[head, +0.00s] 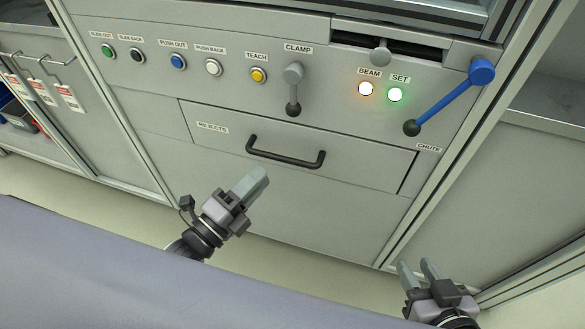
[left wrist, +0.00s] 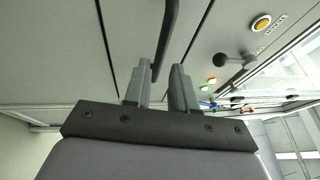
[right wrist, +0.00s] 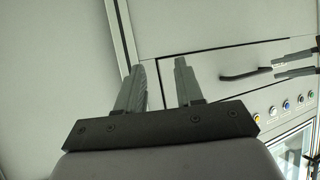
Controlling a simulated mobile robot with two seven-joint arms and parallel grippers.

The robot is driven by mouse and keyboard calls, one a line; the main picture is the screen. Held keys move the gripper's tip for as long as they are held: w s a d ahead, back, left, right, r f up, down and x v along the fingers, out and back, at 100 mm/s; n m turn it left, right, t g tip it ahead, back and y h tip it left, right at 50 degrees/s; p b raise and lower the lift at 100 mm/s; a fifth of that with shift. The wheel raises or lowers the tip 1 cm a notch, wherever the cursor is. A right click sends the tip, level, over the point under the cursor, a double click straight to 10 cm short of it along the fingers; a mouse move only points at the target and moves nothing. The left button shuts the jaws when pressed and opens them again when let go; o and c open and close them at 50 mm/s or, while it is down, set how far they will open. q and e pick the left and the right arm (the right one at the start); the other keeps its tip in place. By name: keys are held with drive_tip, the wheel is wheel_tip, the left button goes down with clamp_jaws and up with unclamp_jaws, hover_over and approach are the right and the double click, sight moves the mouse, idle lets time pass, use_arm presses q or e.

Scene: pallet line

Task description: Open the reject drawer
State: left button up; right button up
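The reject drawer (head: 360,158) is a wide grey front labelled REJECTS, and it looks flush with the cabinet. Its black bar handle (head: 286,160) runs across the front. My left gripper (head: 256,182) is below and left of the handle in the head view, apart from it. In the left wrist view the handle (left wrist: 167,40) lines up with the gap between the open, empty fingers; the depth between them is hard to tell. My right gripper (head: 416,266) is open and empty, low at the right. The handle also shows in the right wrist view (right wrist: 245,74).
Above the drawer are several buttons, a grey clamp lever (head: 293,88), lit BEAM (head: 366,88) and SET (head: 395,94) lamps, and a blue-handled chute lever (head: 452,98). A frame post (head: 455,150) stands right of the drawer. The floor in front is clear.

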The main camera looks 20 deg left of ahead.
sight(279, 156)
use_arm(q)
drive_tip(key=shift+b+x, duration=0.6)
drive_tip(key=shift+x, duration=3)
clamp_jaws()
